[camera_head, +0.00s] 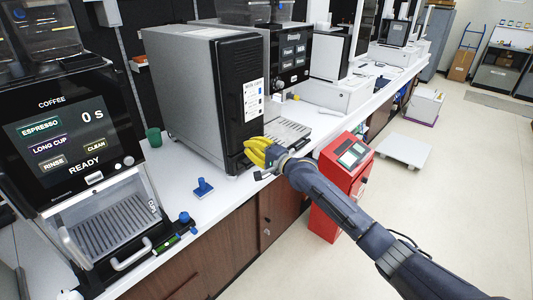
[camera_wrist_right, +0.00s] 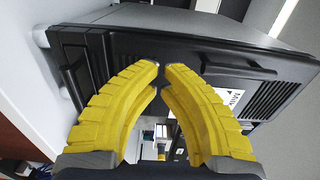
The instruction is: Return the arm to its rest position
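My right arm reaches in from the lower right of the head view. Its yellow-fingered right gripper (camera_head: 258,154) is beside the lower front of a grey and black machine (camera_head: 187,85). In the right wrist view, the two yellow fingers (camera_wrist_right: 162,66) curve inward and their tips nearly meet, with nothing held between them. The machine's dark front (camera_wrist_right: 215,65) fills much of the view behind the fingertips. Whether the fingers touch it, I cannot tell. My left gripper is not in view.
A coffee machine (camera_head: 65,125) with a lit screen stands at the left. A green cup (camera_head: 154,137) and a blue-handled tamper-like item (camera_head: 203,188) are on the white counter (camera_head: 222,196). A red bin-like unit (camera_head: 343,175) stands below my forearm. The floor at the right is mostly clear.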

